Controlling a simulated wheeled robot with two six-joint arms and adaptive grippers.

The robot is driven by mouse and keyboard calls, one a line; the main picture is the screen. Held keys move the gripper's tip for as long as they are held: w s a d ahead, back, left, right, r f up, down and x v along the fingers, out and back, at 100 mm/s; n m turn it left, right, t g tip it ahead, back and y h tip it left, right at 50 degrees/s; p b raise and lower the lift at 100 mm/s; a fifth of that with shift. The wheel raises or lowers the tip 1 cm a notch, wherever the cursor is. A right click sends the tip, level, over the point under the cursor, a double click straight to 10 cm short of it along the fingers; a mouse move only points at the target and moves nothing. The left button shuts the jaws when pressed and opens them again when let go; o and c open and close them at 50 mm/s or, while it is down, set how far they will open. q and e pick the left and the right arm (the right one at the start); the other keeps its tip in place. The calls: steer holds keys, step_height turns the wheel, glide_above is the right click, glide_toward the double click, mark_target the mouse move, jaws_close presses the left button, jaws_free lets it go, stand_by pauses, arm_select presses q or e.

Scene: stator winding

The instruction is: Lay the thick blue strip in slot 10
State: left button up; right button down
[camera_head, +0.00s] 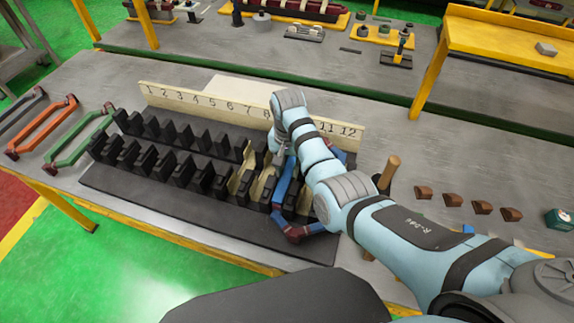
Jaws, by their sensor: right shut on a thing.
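The thick blue strip (283,183) is a bent loop with dark red sections at its near end. It lies over the right part of the black slotted block (130,190), near the slots under the higher numbers. My right gripper (279,158) is shut on the blue strip, pointing down at it from above. My arm hides part of the strip and the numbers around 9 and 10, so I cannot tell which slot it is over or whether it is seated. My left gripper is out of view.
A cream number board (200,101) stands behind the block. Green (80,144), orange (40,130) and grey (20,105) strips lie at the left. A wooden-handled tool (389,174) and several brown blocks (482,207) lie to the right.

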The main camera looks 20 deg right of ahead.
steer(key=shift+f, duration=0.15)
steer(key=c, duration=1.2)
jaws_free()
steer(key=shift+c, duration=0.2)
steer(key=shift+r+p, duration=0.75)
steer(key=shift+r, duration=0.15)
